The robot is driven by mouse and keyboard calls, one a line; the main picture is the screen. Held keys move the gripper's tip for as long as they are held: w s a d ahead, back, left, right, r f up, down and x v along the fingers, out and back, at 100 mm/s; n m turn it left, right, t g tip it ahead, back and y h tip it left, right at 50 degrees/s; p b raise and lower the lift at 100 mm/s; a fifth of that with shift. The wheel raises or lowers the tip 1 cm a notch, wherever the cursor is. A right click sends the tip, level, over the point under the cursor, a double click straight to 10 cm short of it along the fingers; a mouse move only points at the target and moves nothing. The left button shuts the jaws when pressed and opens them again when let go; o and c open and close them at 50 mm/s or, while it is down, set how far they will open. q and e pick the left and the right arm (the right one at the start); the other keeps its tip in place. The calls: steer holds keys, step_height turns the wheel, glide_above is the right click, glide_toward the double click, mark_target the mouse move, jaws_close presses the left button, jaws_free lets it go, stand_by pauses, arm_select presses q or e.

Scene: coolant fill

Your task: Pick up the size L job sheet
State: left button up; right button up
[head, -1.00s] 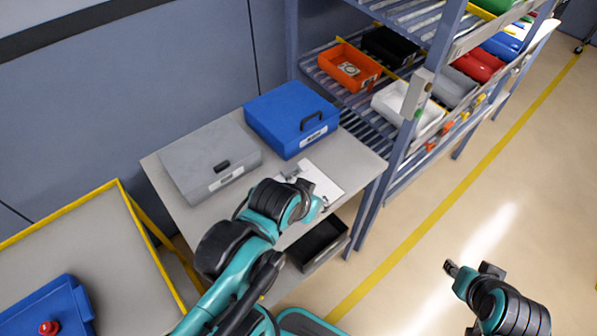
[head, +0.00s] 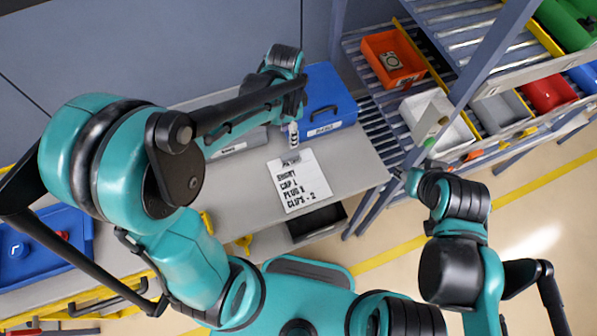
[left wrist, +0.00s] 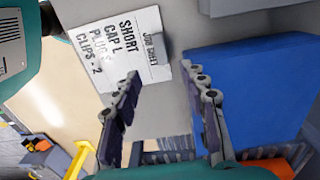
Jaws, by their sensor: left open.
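The job sheet (head: 302,186) is a white sheet with black lines reading SHORT, CAP L, PLUGS and CLIPS - 2. It lies flat on the grey table (head: 352,178), with a clip at its far edge. In the left wrist view the sheet (left wrist: 122,48) shows at the upper left, partly behind a finger. My left gripper (head: 293,134) is just beyond the clip edge in the head view. Its fingers (left wrist: 163,88) are apart with nothing between them. My right gripper (head: 411,180) is right of the table near the shelf; its jaw opening is unclear.
A blue case (head: 328,88) and a grey case (head: 238,146) stand behind the sheet, partly hidden by my left arm. A black bin (head: 317,221) sits below the table's front edge. The shelf at right holds orange (head: 392,58), white (head: 437,118) and red (head: 548,92) bins.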

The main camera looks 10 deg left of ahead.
arm_select(q)
steer(key=b, duration=0.1)
glide_above(290, 155)
step_height(290, 155, down, 5)
steer(key=shift+s+a+r, duration=0.1)
steer(key=shift+a, duration=0.05)
steer(key=shift+f+b, duration=0.35)
steer(key=shift+f, duration=0.35)
step_height(290, 155, down, 5)
steer(key=shift+f+b, duration=0.1)
steer(key=shift+b, duration=0.75)
steer(key=shift+c, duration=0.4)
jaws_close()
